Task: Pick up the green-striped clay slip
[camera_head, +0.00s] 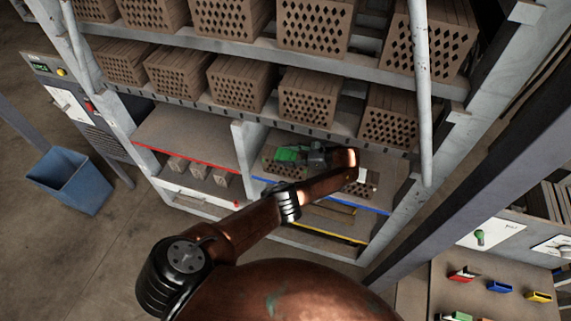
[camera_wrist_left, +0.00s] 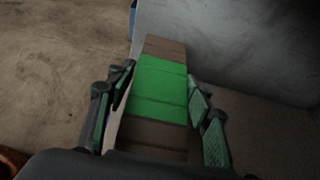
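The green-striped clay slip (camera_head: 286,155) is a brown block with a wide bright green band. In the head view it is at the shelf bay with the blue front edge (camera_head: 330,200), partly hidden by my left gripper (camera_head: 303,155). In the left wrist view the slip (camera_wrist_left: 158,90) lies lengthwise between the two fingers of my left gripper (camera_wrist_left: 160,118). The fingers stand on either side of it, with gaps visible at their near ends. Contact at the tips is unclear. My right gripper does not show.
Perforated bricks (camera_head: 310,97) fill the shelves above. A red-edged bay (camera_head: 187,152) with small blocks lies to the left, past an upright divider (camera_head: 246,150). A blue bin (camera_head: 70,180) stands on the floor. Coloured pieces (camera_head: 498,287) lie at the lower right.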

